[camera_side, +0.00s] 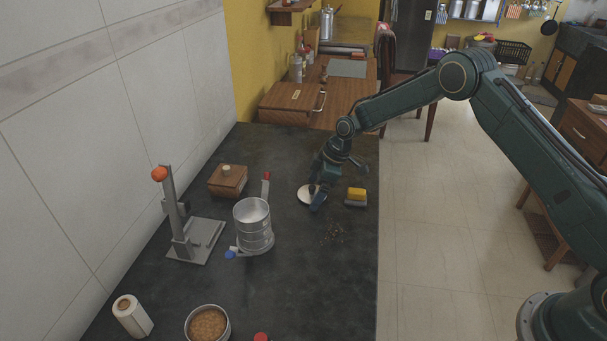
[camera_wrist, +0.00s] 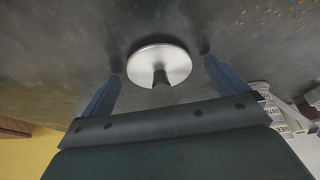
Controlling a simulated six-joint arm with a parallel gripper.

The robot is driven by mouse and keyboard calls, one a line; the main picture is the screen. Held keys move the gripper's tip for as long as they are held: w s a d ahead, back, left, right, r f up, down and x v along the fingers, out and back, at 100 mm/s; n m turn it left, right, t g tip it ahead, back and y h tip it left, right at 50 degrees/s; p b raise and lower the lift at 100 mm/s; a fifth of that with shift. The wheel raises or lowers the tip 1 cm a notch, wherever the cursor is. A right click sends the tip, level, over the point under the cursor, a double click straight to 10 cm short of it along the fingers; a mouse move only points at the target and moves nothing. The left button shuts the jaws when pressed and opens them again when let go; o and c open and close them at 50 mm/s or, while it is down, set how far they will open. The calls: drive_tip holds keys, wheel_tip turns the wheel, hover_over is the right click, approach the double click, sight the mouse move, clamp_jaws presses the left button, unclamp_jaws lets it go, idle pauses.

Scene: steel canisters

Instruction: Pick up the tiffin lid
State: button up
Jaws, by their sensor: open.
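The tiffin lid (camera_side: 306,193) is a pale round metal disc lying flat on the dark counter. In the wrist view the lid (camera_wrist: 168,62) shows whole, with a dark knob standing up at its middle. My gripper (camera_side: 316,197) is low over the lid in the side view and hides part of it. In the wrist view my gripper (camera_wrist: 161,83) is open, with one blue finger on each side of the lid and nothing held. An open steel canister (camera_side: 254,229) stands on the counter to the left and nearer the camera.
A yellow-and-grey block (camera_side: 356,197) lies close to the right of my gripper. A wooden box (camera_side: 228,180), a grey stand with an orange knob (camera_side: 183,220) and a bowl of brown food (camera_side: 207,324) are further left.

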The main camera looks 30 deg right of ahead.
sight(315, 188)
drive_tip(key=c, duration=1.1)
wheel_tip(315, 188, up, 20)
drive_tip(key=shift+r, duration=0.1)
drive_tip(key=shift+a, duration=0.1)
idle(0.7)
drive_tip(key=s+a+f+n, duration=0.1)
drive_tip(key=a+n, duration=0.1)
drive_tip(key=a, duration=0.4)
drive_tip(key=s+a+f+n+g, duration=0.1)
drive_tip(key=s+a+n, duration=0.1)
drive_tip(key=a, duration=0.5)
drive_tip(key=s+a+f+n+g+y, duration=0.1)
drive_tip(key=s+a+n, duration=0.1)
drive_tip(key=a, duration=0.5)
drive_tip(key=shift+f, duration=0.35)
